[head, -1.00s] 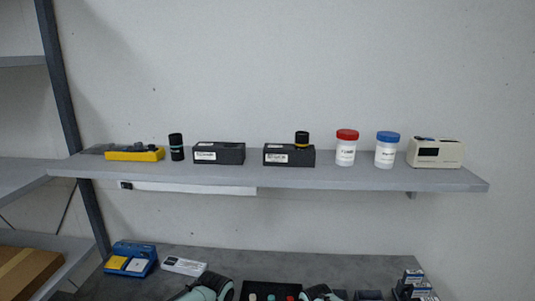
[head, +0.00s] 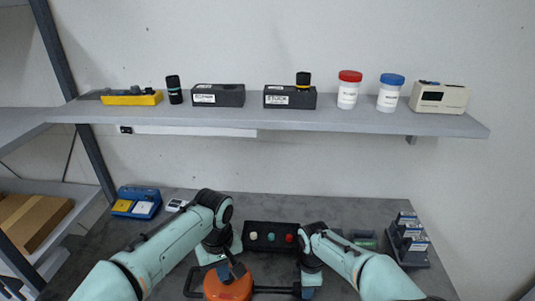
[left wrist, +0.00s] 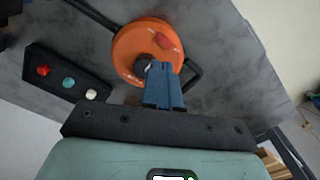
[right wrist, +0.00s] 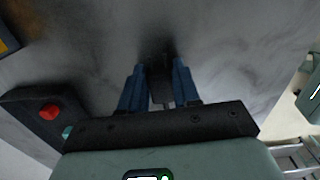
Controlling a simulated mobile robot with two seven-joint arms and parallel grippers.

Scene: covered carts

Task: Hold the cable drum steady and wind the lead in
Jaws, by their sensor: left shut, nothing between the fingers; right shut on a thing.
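The orange cable drum (head: 225,288) lies on the grey bench at the bottom of the head view, and its face shows in the left wrist view (left wrist: 128,40). A black loop sticks out on one side and a black bar on the other. My left gripper (head: 236,270) is shut and empty over the drum, its blue fingertips beside a dark knob (left wrist: 142,62); I cannot tell whether they touch. My right gripper (head: 307,290) is shut on a dark bar (right wrist: 159,80), apparently the drum's handle. I cannot make out the lead.
A black box with coloured buttons (head: 258,237) lies behind the drum. A blue-yellow device (head: 138,202) sits at the back left and a dark rack of small boxes (head: 408,240) at the right. A loaded shelf (head: 270,118) runs above the bench.

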